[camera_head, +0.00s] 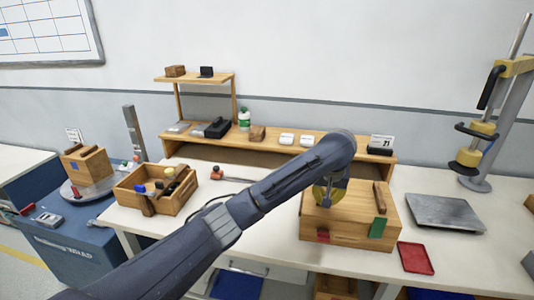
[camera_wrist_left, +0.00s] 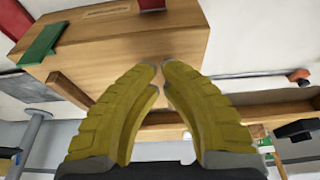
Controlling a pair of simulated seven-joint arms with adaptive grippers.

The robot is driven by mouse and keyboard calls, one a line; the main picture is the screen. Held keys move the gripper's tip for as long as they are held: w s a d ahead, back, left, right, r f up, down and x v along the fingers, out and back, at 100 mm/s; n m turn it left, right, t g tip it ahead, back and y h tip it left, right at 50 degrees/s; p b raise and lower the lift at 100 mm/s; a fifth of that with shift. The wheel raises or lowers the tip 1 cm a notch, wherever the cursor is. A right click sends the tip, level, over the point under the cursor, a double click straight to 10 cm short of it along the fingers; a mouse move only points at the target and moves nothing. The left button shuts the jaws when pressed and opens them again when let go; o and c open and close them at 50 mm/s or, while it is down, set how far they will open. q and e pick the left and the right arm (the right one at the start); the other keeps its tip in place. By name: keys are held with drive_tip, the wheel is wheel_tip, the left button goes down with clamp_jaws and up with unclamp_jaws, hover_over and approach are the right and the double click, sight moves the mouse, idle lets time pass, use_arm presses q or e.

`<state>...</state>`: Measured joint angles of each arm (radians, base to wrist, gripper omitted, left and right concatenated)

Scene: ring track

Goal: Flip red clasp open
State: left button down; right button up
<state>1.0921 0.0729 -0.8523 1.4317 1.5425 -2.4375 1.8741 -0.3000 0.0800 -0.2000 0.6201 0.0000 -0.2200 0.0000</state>
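A wooden box (camera_head: 346,232) stands on the white table. The red clasp (camera_head: 323,236) is on its front face, left of the green clasp (camera_head: 378,227). My left gripper (camera_head: 327,197) is above the left part of the box lid, behind and above the red clasp in the head view. In the left wrist view its yellow fingertips (camera_wrist_left: 160,67) come almost together with nothing between them. My right gripper is not in view.
A brown handle (camera_head: 379,196) is on the lid's right side. A red tray (camera_head: 416,258) and a grey plate (camera_head: 445,212) lie right of the box. An open wooden crate of tools (camera_head: 150,204) stands left. A wooden shelf (camera_head: 225,136) runs behind.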

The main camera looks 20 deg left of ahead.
use_arm(q)
drive_tip(key=v, duration=0.7)
drive_tip(key=w+a+n+t+h, duration=0.1)
drive_tip(key=w+a, duration=0.4)
drive_tip(key=a, duration=0.3)
drive_tip(key=w+a+n+t+h, duration=0.1)
drive_tip(key=w+a+n+t, duration=0.1)
drive_tip(key=w+a, duration=0.3)
drive_tip(key=w+a+f+n+t+h, duration=0.1)
drive_tip(key=w+a, duration=0.4)
drive_tip(key=a, duration=0.6)
drive_tip(key=shift+n+t, duration=0.5)
drive_tip(key=shift+n, duration=0.1)
